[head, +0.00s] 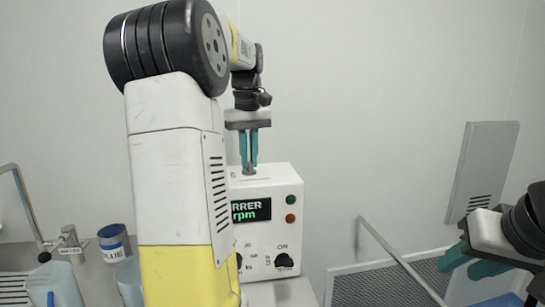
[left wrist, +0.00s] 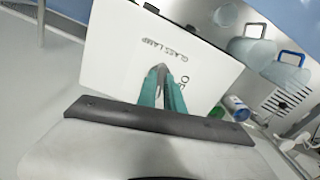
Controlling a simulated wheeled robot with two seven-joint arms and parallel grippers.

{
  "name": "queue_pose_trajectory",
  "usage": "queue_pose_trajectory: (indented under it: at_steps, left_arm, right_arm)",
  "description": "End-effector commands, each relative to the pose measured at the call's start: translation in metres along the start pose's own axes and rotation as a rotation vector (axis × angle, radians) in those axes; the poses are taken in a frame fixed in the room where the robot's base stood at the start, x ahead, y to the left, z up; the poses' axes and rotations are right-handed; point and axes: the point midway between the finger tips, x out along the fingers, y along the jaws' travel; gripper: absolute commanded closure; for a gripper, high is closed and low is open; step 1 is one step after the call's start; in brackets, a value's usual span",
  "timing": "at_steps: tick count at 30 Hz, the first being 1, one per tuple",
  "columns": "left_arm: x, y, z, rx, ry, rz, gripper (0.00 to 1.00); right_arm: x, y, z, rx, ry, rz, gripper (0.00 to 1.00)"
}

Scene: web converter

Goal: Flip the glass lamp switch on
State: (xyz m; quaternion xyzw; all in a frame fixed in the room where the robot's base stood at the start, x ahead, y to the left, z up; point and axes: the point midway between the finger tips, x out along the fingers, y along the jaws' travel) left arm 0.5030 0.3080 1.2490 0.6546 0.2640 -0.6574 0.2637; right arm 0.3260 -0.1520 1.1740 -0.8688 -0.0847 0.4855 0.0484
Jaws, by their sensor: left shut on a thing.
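The white box (head: 268,190) with a small dark display stands in the middle of the head view, partly hidden by my left arm. Its top shows in the left wrist view (left wrist: 112,62), with the printed words "GLASS LAMP" and other lettering at the right edge, partly cut off. My left gripper (head: 249,168) points straight down at the box top and is shut on a small grey switch (head: 249,171). In the left wrist view its teal fingertips (left wrist: 162,70) meet beside the label and hide most of the switch. My right gripper (head: 466,268) is open and empty at the far right.
The box front has a green and a red button (head: 291,209) and a black knob (head: 284,261). A metal rail (head: 400,262) runs at the right.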

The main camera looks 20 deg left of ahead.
Motion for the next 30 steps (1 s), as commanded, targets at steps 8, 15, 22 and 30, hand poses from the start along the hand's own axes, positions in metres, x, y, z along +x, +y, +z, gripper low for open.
queue_pose_trajectory:
  at_steps: [8, 15, 22, 30]
  left_arm:
    - [-0.0008, 0.0, -0.0045, 0.003, 0.014, 0.003, 1.0]
    - [-0.0012, 0.0002, -0.0046, 0.173, 0.015, 0.002, 1.0]
    - [-0.0014, 0.0005, -0.0045, 0.231, 0.015, 0.002, 1.0]
    - [-0.0014, 0.0007, -0.0038, 0.23, 0.014, 0.003, 0.66]
  right_arm:
    - [0.0, 0.0001, 0.0, 0.0, 0.0, 0.0, 0.64]
    - [0.0, 0.0, 0.0, 0.0, 0.0, 0.0, 0.64]
    - [-0.0001, 0.0, 0.0, 0.0, 0.0, 0.0, 0.64]
    - [-0.0001, 0.0, 0.0, 0.0, 0.0, 0.0, 0.64]
